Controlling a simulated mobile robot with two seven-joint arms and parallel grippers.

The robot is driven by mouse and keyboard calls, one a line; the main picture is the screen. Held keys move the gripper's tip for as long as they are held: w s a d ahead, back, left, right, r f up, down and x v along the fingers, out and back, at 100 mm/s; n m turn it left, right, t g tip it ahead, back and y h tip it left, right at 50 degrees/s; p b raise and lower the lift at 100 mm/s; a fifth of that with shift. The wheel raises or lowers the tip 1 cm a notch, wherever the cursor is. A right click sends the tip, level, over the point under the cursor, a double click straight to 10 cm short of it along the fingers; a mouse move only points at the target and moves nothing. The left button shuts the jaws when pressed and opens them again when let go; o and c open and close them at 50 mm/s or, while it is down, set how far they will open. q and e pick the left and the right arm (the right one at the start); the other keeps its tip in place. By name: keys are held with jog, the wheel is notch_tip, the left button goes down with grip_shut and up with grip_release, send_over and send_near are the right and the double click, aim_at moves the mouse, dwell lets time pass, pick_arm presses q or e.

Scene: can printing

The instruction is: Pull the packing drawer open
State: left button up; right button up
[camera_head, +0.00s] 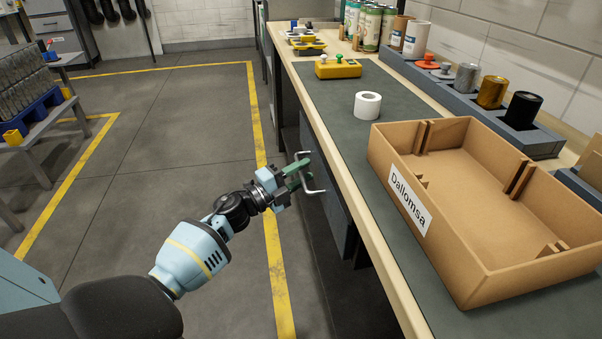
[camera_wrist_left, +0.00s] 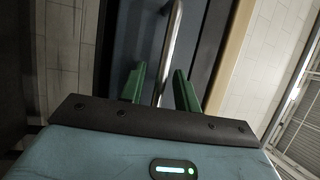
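The packing drawer (camera_head: 335,208) is a dark blue-grey front under the workbench. Its metal bar handle (camera_head: 322,191) sticks out toward the aisle. The drawer front (camera_wrist_left: 140,35) and the handle bar (camera_wrist_left: 172,40) also show in the left wrist view. My left gripper (camera_head: 303,172) is at the handle. Its green fingers are apart, one on each side of the bar, with visible gaps between bar and fingers in the left wrist view (camera_wrist_left: 159,88). I cannot tell how far the drawer stands out. My right gripper is not in view.
The workbench (camera_head: 345,165) carries a cardboard tray (camera_head: 455,270) labelled "Dallomsa", a white roll (camera_head: 367,106) and a yellow button box (camera_head: 338,67). A rack (camera_head: 450,95) with spools and cans stands along the wall. The floor left of the bench (camera_head: 180,130) is clear.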

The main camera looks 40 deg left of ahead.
pick_arm(q)
grip_shut()
jog(key=s+a+p, duration=0.1)
jog(key=s+a, duration=1.4)
jog(key=s, duration=0.3)
jog(key=shift+s+a, duration=0.15)
jog(key=shift+a, duration=0.2)
grip_release()
jog(key=shift+v, duration=3.95)
jog(key=shift+d+f, duration=0.1)
jog(key=shift+d, duration=0.05)
